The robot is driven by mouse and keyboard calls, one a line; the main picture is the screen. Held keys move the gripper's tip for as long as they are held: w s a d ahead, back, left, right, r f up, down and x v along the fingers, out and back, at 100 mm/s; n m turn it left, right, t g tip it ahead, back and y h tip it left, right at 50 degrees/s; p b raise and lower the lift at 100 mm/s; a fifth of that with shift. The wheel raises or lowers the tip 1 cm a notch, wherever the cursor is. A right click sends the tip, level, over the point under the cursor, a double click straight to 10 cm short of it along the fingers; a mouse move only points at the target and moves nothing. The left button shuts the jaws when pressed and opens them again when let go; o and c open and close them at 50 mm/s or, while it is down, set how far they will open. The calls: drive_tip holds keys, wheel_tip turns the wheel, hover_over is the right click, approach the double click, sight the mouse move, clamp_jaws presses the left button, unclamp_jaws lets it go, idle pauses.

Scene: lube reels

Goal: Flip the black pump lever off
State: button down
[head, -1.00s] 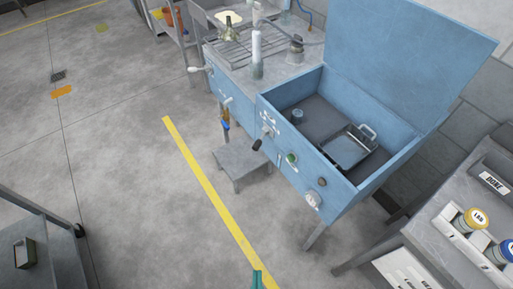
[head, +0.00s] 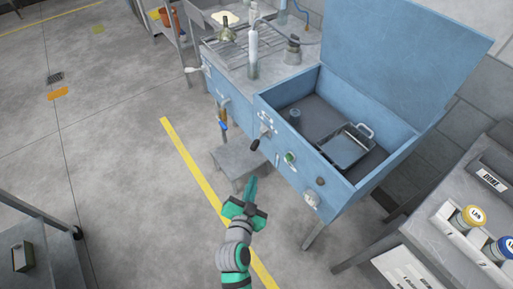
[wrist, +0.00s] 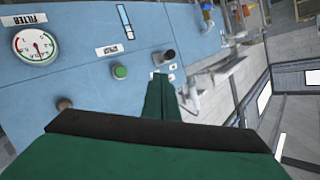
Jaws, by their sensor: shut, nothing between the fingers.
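The black pump lever (head: 255,144) sticks out from the front of the blue cabinet, its black grip pointing down and toward the viewer from a grey pivot in the head view. In the wrist view its round black end (wrist: 168,56) shows just beyond my fingertips. My gripper (head: 252,182) is shut and empty, below and in front of the lever in the head view. Its green fingers (wrist: 158,82) lie together in the wrist view, pointing at the panel near the lever. They look apart from it, though the gap is hard to judge.
The blue cabinet (head: 235,119) has an open basin holding a metal tray (head: 346,150). A green button (head: 291,158), dark knob (head: 320,181) and gauge (wrist: 35,45) sit beside the lever. A grey step (head: 237,163) stands below. A bottle bench (head: 480,165) is at right.

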drive_tip(key=w+r+m+h, duration=0.1)
drive_tip(key=w+r+m, duration=0.1)
drive_tip(key=w+r, duration=0.2)
drive_tip(key=shift+w+d+m+h, duration=0.3)
drive_tip(key=shift+w, duration=0.35)
hover_over(256, 148)
drive_tip(key=s+d, duration=0.2)
drive_tip(key=s, duration=0.1)
drive_tip(key=f, duration=0.2)
drive_tip(key=shift+w+a+f, duration=0.25)
drive_tip(key=shift+a+f, duration=0.05)
drive_tip(key=shift+f, duration=0.3)
drive_tip(key=shift+w+a+f, duration=0.25)
drive_tip(key=shift+a+f, duration=0.05)
drive_tip(key=shift+f, duration=0.25)
drive_tip(key=shift+w+a+f, duration=0.25)
drive_tip(key=shift+a+f, duration=0.05)
drive_tip(key=shift+f, duration=0.3)
